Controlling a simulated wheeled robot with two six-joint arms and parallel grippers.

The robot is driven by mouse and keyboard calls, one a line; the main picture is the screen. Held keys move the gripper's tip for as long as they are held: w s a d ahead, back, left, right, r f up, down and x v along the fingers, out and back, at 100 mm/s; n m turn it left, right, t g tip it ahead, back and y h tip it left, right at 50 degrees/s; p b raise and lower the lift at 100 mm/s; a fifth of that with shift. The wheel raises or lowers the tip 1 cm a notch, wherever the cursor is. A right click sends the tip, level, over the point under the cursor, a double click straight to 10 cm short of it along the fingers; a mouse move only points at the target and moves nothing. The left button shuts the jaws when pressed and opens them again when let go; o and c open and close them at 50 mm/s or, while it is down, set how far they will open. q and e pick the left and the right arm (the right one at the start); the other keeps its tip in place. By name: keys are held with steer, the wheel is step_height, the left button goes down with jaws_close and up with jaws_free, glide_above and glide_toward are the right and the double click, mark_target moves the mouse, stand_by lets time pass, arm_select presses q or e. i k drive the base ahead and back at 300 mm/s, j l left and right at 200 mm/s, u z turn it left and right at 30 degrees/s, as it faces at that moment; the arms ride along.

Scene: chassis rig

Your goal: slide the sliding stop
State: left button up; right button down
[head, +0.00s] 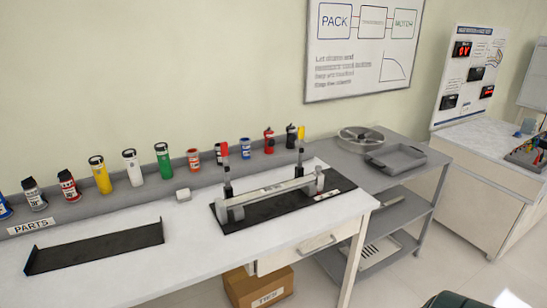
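A grey metal rig with a long bar (272,191) lies across a black base plate (243,217) on the white workbench. Dark upright posts stand along it, one at the left (228,185) and one at the right (299,163). A grey end block (320,180) sits at the right end of the bar. I cannot tell which of these parts is the sliding stop. Neither of my grippers is in view.
A black tray (95,247) lies at the bench's left. Several coloured bottles and cans stand along the rear ledge, with a small white block (183,195) before them. A grey cart (400,183) adjoins at right, and a cardboard box (258,288) is below.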

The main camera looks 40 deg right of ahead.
mark_target(320, 176)
steer(key=i+l+z, duration=0.1)
steer(key=z, duration=2.6)
